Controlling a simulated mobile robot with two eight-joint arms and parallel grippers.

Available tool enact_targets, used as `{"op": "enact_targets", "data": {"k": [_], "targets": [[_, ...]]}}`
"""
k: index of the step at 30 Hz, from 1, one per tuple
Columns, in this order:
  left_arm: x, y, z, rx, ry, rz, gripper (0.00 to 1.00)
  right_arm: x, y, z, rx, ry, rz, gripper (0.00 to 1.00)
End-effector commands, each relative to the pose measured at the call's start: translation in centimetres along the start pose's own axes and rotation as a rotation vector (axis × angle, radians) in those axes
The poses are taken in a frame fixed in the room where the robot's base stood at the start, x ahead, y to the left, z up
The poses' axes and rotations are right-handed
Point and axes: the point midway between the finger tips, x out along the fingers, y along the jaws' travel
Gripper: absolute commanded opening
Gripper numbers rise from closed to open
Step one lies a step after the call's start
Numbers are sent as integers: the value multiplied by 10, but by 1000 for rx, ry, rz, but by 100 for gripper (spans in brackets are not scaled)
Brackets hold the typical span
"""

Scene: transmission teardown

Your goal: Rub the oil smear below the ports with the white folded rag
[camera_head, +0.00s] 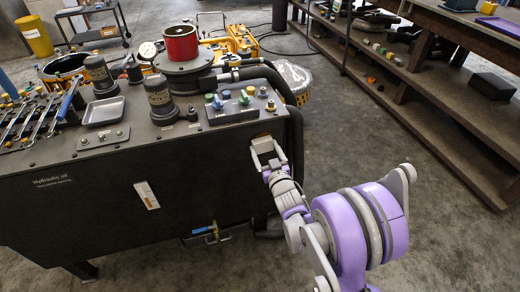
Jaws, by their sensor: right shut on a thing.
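My right gripper (266,156) reaches up from the lower right to the upper right of the dark tank's front face (190,170). It is shut on a small pale thing that looks like the white folded rag (263,144), held at or very near the face; I cannot tell if they touch. The ports with coloured caps (229,96) stand on the tank top, above and left of the gripper. I cannot make out the oil smear; the gripper may hide it. My left gripper is not in view.
A metal tray (103,112) and several wrenches (38,117) lie on the tank top, with a red cylinder (181,43) behind. A brass valve (211,233) juts from the lower front. A wooden shelf (440,100) stands at right; floor between is clear.

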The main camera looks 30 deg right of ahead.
Motion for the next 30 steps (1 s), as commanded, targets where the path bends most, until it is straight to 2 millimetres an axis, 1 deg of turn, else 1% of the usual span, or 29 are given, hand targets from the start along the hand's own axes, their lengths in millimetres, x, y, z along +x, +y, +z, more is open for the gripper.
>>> {"op": "enact_targets", "data": {"k": [1,3,10,15,21,26,30], "targets": [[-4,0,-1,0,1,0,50,0,6,-1,-2,1,2,42],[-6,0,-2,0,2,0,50,-1,9,0,0,0,2,42],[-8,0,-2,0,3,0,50,0,17,1,0,0,2,42],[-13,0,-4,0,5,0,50,1,32,2,-2,0,2,42],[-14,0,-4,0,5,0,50,2,46,4,0,0,2,42],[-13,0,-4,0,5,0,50,1,49,5,0,-1,0,42],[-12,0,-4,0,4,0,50,1,45,4,1,0,-1,42]]}}
